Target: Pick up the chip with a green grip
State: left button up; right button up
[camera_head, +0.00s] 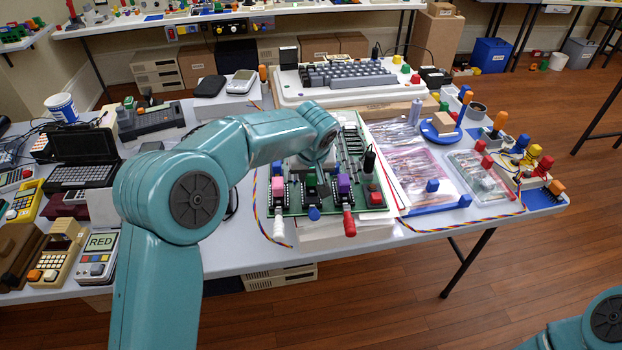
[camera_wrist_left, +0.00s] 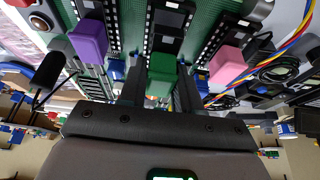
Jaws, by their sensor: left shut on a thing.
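The green grip (camera_head: 311,179) of a chip stands on the green circuit board (camera_head: 262,208), between a pink grip (camera_head: 277,185) and a purple grip (camera_head: 343,182). My left gripper (camera_head: 319,173) reaches down over the board from above. In the left wrist view the green grip (camera_wrist_left: 161,68) is between the two dark fingers of my left gripper (camera_wrist_left: 160,86), which is shut on it. The chip under the grip is mostly hidden, and I cannot tell whether it is clear of the board. My right gripper is out of view.
In the left wrist view the purple grip (camera_wrist_left: 88,40) and pink grip (camera_wrist_left: 227,63) stand close on either side. White (camera_head: 279,228) and red (camera_head: 349,223) handled tools are at the board's front edge. A beige keyboard computer (camera_head: 300,90) is behind.

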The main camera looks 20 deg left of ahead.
pick_arm(q)
notch_tip(320, 180, up, 18)
jog(key=p, duration=0.3)
jog(key=shift+r, duration=0.1)
dwell(0.8)
